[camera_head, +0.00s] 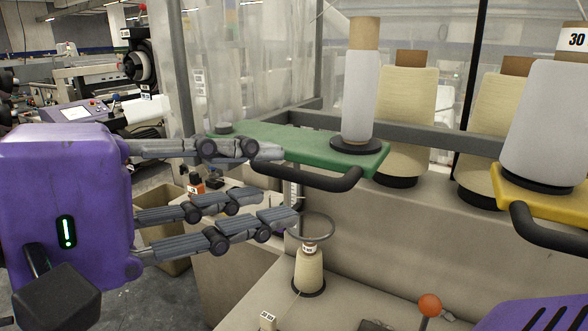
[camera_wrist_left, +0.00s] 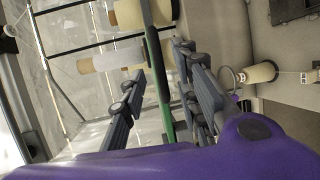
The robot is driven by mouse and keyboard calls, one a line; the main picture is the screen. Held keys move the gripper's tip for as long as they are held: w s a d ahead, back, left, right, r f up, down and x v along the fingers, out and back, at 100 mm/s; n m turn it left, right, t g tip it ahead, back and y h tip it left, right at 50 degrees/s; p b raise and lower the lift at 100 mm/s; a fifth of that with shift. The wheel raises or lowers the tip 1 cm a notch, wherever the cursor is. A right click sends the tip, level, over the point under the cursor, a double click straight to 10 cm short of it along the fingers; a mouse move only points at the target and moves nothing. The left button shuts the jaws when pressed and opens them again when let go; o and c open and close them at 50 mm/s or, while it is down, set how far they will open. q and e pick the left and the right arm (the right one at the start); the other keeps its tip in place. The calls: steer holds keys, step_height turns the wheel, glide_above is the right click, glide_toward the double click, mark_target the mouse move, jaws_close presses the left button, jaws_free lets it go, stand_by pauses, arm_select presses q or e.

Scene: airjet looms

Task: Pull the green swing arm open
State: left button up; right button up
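The green swing arm (camera_head: 300,146) lies level at the middle of the head view, with a black curved handle (camera_head: 318,182) along its near edge. A white cone of yarn (camera_head: 358,95) stands upright on its right end. My left gripper (camera_head: 282,182) is open at the near side of the arm, one finger above and two below, close to the handle's left end. In the left wrist view the green arm (camera_wrist_left: 157,70) runs between the spread fingers; I cannot tell if they touch it. My right gripper's fingers are not in view.
A yellow swing arm (camera_head: 545,196) with a white cone stands at the right. Cream cones (camera_head: 404,110) stand behind. Below, a small cone (camera_head: 309,270) and an orange-red knob (camera_head: 430,304) are on the beige machine base. A grey post (camera_head: 181,65) rises behind the gripper.

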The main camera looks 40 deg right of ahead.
mark_target(287, 176)
arm_select(q)
steer(key=d, duration=0.5)
steer(key=shift+f+p, duration=0.35)
steer(key=shift+f, duration=0.05)
jaws_close()
